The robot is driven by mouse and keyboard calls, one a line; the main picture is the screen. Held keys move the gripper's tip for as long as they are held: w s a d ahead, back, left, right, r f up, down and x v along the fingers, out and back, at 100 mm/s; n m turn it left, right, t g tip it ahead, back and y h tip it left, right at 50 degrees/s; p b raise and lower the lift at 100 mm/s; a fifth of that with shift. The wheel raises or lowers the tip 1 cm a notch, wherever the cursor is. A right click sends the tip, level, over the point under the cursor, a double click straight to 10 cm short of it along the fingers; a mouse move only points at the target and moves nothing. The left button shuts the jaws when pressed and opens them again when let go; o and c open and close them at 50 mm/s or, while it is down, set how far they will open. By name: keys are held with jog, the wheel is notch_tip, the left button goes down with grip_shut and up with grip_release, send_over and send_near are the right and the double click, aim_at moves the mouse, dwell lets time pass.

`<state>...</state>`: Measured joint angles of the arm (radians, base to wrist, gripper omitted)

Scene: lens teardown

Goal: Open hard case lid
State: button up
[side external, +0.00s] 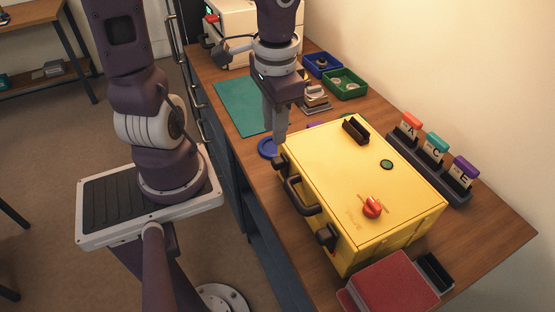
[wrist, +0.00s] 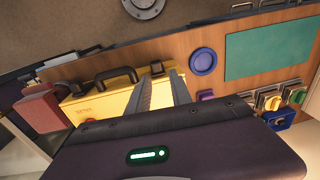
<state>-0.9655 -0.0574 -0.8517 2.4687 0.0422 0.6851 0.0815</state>
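The yellow hard case (side external: 330,165) stands on the wooden desk with its lid down. It also shows in the wrist view (wrist: 112,104). On its front are a black carry handle (side external: 299,195) and a black latch (side external: 327,237) toward the near end. Another black latch (wrist: 157,67) is at the far end, partly hidden in the side view. My gripper (side external: 279,138) points down at that far front corner. In the wrist view, my gripper's fingers (wrist: 161,78) are apart, with the far latch showing just beyond the tips. I cannot tell whether they touch it.
On the lid are a red knob (side external: 372,208), a green disc (side external: 387,164) and a black holder (side external: 355,130). Lettered blocks in a rack (side external: 430,160) stand behind. A red box (side external: 390,285) lies at the near end. A blue disc (side external: 267,148) and teal mat (side external: 237,105) lie beyond.

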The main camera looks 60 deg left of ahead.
aim_at(277, 160)
jog(key=shift+w+f+h, duration=0.2)
jog(key=shift+f+h, duration=0.15)
jog(key=shift+h, duration=0.05)
jog(key=shift+f, duration=0.4)
notch_tip(277, 160, down, 9)
jog(key=shift+d+r, duration=0.1)
jog(key=shift+r, duration=0.1)
